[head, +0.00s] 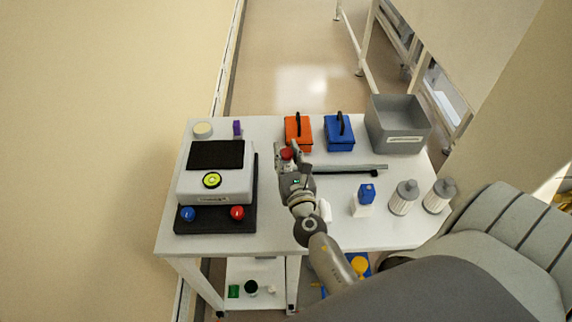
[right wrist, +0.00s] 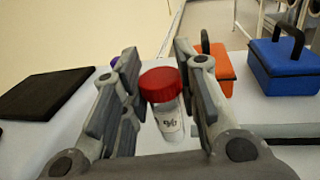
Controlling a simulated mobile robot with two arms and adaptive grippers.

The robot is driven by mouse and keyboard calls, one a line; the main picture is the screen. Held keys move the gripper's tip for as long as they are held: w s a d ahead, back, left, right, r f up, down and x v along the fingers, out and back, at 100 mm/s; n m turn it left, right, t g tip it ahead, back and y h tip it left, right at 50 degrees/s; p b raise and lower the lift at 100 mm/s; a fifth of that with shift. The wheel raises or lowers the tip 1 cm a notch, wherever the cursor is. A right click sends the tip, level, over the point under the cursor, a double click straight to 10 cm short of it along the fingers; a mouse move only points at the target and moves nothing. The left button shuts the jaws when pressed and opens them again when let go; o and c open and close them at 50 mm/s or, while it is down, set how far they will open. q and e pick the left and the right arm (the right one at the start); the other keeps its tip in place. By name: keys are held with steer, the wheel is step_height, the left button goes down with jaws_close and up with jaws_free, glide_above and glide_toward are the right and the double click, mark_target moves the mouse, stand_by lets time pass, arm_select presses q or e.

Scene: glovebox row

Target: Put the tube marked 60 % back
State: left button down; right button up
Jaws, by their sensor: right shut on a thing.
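A small clear tube with a red cap and a white label (right wrist: 166,100) stands between the fingers of my right gripper (right wrist: 157,95). The label shows a % sign; its number is not fully readable. In the head view my right gripper (head: 291,158) is shut on this tube, and the red cap (head: 287,153) shows at its fingertips, above the middle of the white table. The tube looks roughly upright. My left gripper is not in view.
A white device (head: 215,182) with a black top, a yellow-green button, and blue and red round parts on its base stands left. Orange (head: 298,132) and blue (head: 339,132) handled boxes stand behind, with a grey bin (head: 398,140). A blue-topped white bottle (head: 362,206) and two grey-lidded containers (head: 403,201) stand right.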

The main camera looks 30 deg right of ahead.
mark_target(287, 166)
steer(key=shift+w+f+b, duration=0.15)
steer(key=shift+f+b, duration=0.25)
steer(key=shift+f, duration=1.25)
steer(key=shift+f, duration=0.15)
steer(key=o, duration=1)
steer(key=shift+c, duration=0.2)
